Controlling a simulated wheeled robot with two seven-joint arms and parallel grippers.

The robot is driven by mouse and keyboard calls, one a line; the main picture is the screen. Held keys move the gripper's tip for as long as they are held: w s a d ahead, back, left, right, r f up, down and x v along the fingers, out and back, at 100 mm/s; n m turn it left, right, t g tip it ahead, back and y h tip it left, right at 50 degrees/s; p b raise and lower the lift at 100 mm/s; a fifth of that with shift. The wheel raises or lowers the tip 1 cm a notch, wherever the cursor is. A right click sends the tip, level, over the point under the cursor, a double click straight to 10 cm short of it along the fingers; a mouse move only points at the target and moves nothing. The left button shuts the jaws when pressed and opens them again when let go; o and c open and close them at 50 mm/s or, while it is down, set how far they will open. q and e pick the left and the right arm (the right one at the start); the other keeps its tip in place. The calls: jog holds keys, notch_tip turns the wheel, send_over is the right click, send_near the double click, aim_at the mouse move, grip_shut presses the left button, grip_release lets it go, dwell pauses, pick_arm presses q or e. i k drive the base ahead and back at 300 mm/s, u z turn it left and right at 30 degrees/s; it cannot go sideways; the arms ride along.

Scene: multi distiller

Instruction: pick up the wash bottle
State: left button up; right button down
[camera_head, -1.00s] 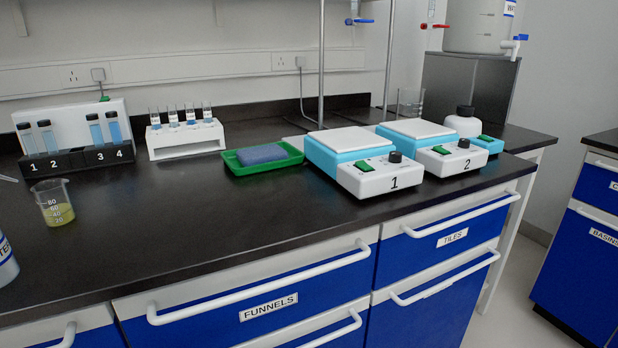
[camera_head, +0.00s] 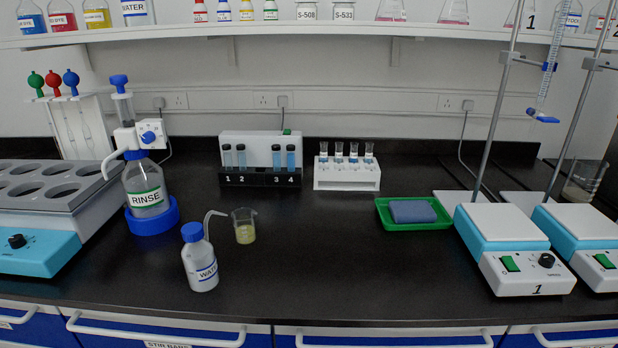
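The wash bottle (camera_head: 200,264) is a white squeeze bottle with a blue cap, a bent spout and a label reading WATER. It stands upright on the black bench (camera_head: 330,285), near the front edge and left of the middle. Its spout points right, toward a small beaker (camera_head: 244,227) of yellow liquid just behind it. Neither of my grippers is in view.
A RINSE dispenser bottle (camera_head: 147,190) in a blue ring stands behind left of the wash bottle. A water bath (camera_head: 40,255) fills the left. A numbered tube rack (camera_head: 262,178), white rack (camera_head: 347,184), green tray (camera_head: 385,214) and hotplate (camera_head: 524,270) stand right. The front middle is clear.

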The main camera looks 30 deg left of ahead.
aim_at(199, 260)
jog(key=z, duration=0.05)
jog(key=k, duration=0.45)
jog(key=u, duration=0.3)
jog(key=i, duration=0.35)
jog(key=u, duration=1.1)
